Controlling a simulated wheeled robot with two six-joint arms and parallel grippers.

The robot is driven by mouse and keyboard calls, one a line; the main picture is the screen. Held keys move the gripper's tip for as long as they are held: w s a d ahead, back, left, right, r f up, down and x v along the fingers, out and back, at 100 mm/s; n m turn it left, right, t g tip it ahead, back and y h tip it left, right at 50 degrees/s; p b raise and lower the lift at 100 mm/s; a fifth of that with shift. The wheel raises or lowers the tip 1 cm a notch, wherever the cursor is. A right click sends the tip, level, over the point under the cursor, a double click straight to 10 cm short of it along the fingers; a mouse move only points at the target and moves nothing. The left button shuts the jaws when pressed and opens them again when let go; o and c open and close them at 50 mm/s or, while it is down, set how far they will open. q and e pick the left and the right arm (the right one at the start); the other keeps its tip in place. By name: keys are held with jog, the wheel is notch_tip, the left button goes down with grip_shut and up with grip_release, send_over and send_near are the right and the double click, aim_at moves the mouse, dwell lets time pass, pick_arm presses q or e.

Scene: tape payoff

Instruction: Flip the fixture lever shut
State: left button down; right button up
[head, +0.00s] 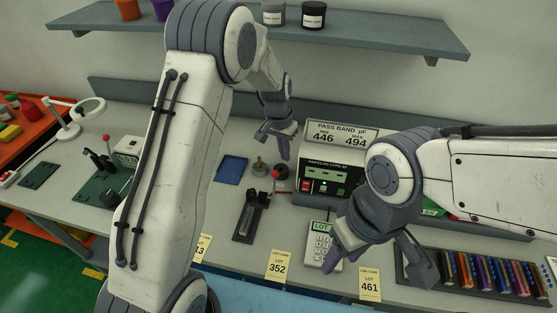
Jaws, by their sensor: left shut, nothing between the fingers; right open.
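A dark fixture (248,218) lies on the grey bench in the middle, with a long slot piece on it. A lever with a red ball knob (275,174) stands upright at its far end, just left of the meter (330,176). My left gripper (284,150) is shut and empty, above the bench just beyond the red knob and apart from it in the picture. The exact lever angle is hard to tell.
A second red-knobbed device (106,142) stands on a green mat at the left. A blue pad (231,169) and small brass weights (259,167) lie near the fixture. A rack of coloured cylinders (490,276) is at the right. Yellow lot cards (279,266) line the front edge.

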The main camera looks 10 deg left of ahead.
pick_arm(q)
jog(key=s, duration=0.1)
jog(key=s+f+p, duration=0.1)
jog(key=s+a+p, duration=0.1)
jog(key=shift+s+f, duration=0.15)
jog(key=shift+s, duration=0.15)
dwell(0.3)
